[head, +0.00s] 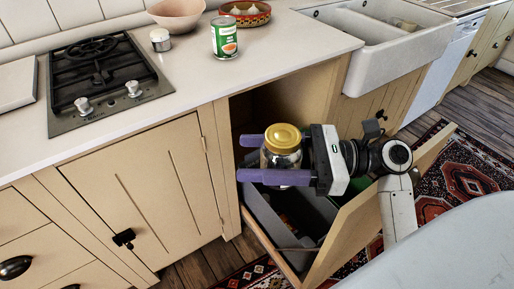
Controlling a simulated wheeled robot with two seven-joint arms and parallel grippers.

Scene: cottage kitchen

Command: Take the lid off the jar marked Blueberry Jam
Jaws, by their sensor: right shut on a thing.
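A glass jar with a yellow-gold lid (285,136) is between the purple fingers of my right gripper (246,158), at the open pull-out drawer below the counter. The lid is on the jar (281,160). The jar looks upright, and the near finger hides part of its lower half. I cannot read any label on it, nor tell whether its base touches anything. My right gripper is shut on the jar, reaching in from the right. My left gripper is not in view.
The open drawer (358,230) holds a grey bin (272,228). The counter (185,70) above carries a gas hob (100,82), a green can (224,38), a small metal pot (160,40) and bowls. A white sink (385,50) is at right. Counter between hob and sink has free room.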

